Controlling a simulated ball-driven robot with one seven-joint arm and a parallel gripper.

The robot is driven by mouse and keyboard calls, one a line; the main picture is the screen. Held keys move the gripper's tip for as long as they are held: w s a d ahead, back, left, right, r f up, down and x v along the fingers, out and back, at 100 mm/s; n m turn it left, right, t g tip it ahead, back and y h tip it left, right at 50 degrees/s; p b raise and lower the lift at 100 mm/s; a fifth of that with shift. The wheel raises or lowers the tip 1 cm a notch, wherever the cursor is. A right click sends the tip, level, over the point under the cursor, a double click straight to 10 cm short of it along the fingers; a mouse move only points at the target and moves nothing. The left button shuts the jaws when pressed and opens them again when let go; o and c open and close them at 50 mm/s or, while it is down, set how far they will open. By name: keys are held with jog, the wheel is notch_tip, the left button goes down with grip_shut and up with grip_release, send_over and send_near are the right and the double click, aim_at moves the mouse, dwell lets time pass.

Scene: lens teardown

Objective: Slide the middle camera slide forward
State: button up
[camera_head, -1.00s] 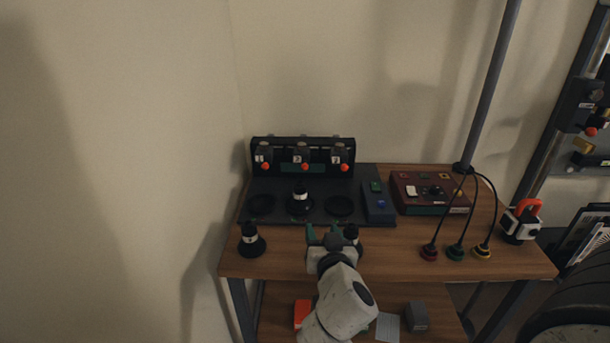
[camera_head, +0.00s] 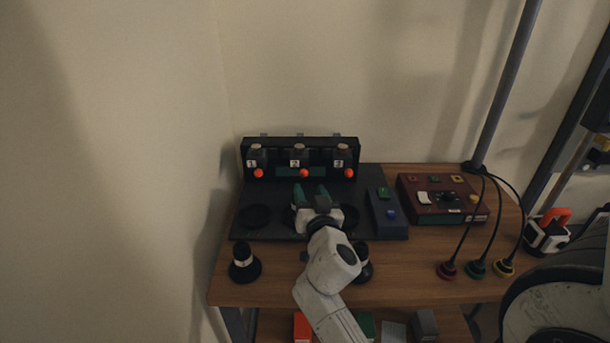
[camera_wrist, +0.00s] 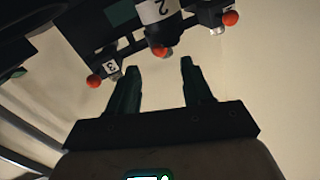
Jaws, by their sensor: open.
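The middle camera slide (camera_head: 298,157), marked 2, sits in the black rack between slides 1 (camera_head: 258,156) and 3 (camera_head: 343,157). An orange knob (camera_head: 304,173) is at its lower front. My gripper (camera_head: 311,190) is open and empty just in front of and below it, pointing at the rack. In the wrist view, which is turned over, the middle slide (camera_wrist: 157,14) and its orange knob (camera_wrist: 164,52) show between and just beyond the fingertips (camera_wrist: 160,65). No contact shows. My gripper hides most of the middle round pad below.
A black lens (camera_head: 243,266) stands at the table's front left; another (camera_head: 363,262) is partly hidden by my arm. A dark red control box (camera_head: 441,207) stands to the right, beside a slim dark block (camera_head: 388,218). Three cables hang from a pole (camera_head: 505,85).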

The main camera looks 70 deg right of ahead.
aim_at(305, 176)
jog(key=x, duration=0.6)
jog(key=shift+w+d+p, duration=0.1)
jog(key=shift+d+p, duration=0.1)
jog(key=shift+p, duration=0.2)
jog(key=shift+c, duration=0.5)
grip_shut()
